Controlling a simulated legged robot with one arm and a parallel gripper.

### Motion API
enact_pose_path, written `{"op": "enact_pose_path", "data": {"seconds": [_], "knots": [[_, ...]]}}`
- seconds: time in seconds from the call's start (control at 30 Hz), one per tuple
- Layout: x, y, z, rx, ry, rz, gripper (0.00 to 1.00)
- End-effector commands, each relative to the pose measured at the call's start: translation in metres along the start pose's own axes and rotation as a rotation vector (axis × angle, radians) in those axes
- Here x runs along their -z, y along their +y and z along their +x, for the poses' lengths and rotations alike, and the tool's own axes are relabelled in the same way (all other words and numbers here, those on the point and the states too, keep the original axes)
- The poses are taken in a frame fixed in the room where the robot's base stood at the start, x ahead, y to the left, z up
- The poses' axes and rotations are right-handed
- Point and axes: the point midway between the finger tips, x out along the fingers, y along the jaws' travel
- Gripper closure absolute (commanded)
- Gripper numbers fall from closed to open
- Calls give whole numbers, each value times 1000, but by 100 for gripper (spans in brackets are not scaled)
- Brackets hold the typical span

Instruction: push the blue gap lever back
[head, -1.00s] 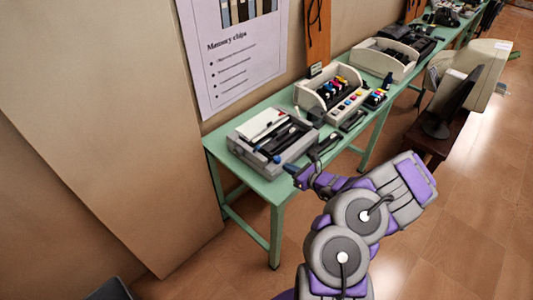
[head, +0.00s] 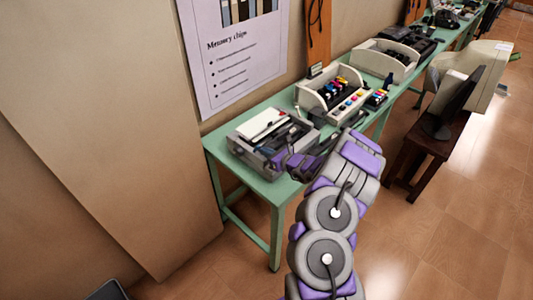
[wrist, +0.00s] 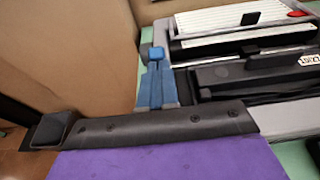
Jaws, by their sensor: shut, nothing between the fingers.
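The blue gap lever (wrist: 156,88) stands in the wrist view at the left end of a grey printer, with a square blue knob on top. The printer (head: 238,143) sits at the near end of the green table in the head view. My gripper (head: 284,161) is shut and empty and reaches over the printer's front right part. Its dark finger (wrist: 50,130) crosses the lower wrist view, in front of the lever's base. I cannot tell whether it touches the lever.
The green table (head: 213,154) runs along the wall into the distance. A cream printer with coloured cartridges (head: 340,92) stands behind the grey one. A dark monitor (head: 455,102) stands on a brown stand at the right.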

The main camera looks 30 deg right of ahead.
Motion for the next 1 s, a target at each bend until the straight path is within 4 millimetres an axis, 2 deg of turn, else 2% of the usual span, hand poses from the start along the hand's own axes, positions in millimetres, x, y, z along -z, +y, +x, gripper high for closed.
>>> {"op": "enact_pose_path", "data": {"seconds": [1.0], "knots": [[-11,0,2,1,121,0,100]]}}
